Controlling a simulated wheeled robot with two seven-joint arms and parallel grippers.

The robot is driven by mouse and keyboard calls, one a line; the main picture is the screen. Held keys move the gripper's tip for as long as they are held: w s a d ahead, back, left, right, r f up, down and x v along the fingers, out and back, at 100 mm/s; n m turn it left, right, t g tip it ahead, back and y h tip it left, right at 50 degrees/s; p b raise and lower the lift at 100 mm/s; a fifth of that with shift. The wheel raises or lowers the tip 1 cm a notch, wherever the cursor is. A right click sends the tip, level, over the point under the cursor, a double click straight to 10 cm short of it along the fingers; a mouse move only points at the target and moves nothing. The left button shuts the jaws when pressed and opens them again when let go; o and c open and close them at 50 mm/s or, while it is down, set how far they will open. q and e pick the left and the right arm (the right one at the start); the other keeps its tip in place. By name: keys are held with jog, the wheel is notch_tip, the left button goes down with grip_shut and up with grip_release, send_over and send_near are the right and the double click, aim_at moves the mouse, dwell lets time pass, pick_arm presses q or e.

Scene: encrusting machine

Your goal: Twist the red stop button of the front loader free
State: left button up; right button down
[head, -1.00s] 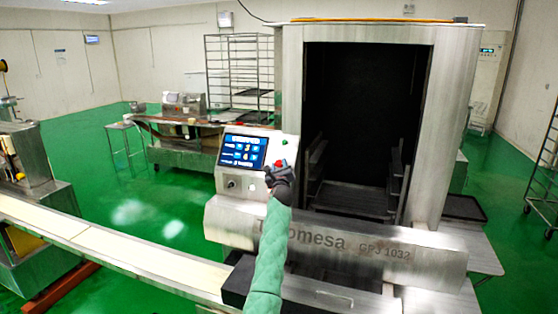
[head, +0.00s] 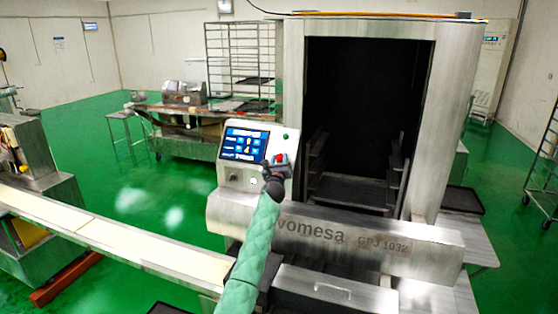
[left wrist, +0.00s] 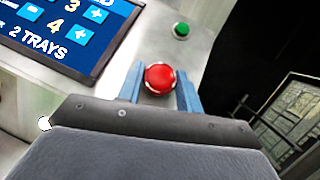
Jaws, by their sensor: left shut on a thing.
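The red stop button (head: 280,158) sits on the slanted control panel of the front loader, right of the blue touch screen (head: 244,144). In the left wrist view the red button (left wrist: 160,78) shows between the two blue fingers of my left gripper (left wrist: 160,88). The fingers are closed in on the button's two sides. In the head view my left gripper (head: 275,170) reaches up to the panel from below and partly covers the area under the button. My right gripper does not show.
A small green button (left wrist: 181,30) sits above the red one. The loader's dark open bay (head: 365,110) stands to the right. A conveyor belt (head: 110,235) runs in from the left. Racks and machines stand behind on the green floor.

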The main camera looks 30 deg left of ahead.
pick_arm(q)
jog(key=o, duration=0.8)
jog(key=shift+f, duration=0.15)
jog(key=shift+c, duration=0.2)
jog(key=shift+o, duration=1.1)
jog(key=shift+w+f, duration=0.15)
jog(key=shift+w, duration=0.15)
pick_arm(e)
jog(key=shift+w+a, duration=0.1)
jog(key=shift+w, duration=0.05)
pick_arm(q)
jog(key=shift+s, duration=0.1)
jog(key=shift+s+d+f, duration=0.1)
jog(key=shift+s+d, duration=0.1)
jog(key=shift+s, duration=0.3)
jog(key=b+v, duration=0.2)
jog(key=v, duration=0.4)
jog(key=shift+s+d+f+b, duration=0.15)
jog(key=shift+s+f+b, duration=0.05)
jog(key=shift+b, duration=0.2)
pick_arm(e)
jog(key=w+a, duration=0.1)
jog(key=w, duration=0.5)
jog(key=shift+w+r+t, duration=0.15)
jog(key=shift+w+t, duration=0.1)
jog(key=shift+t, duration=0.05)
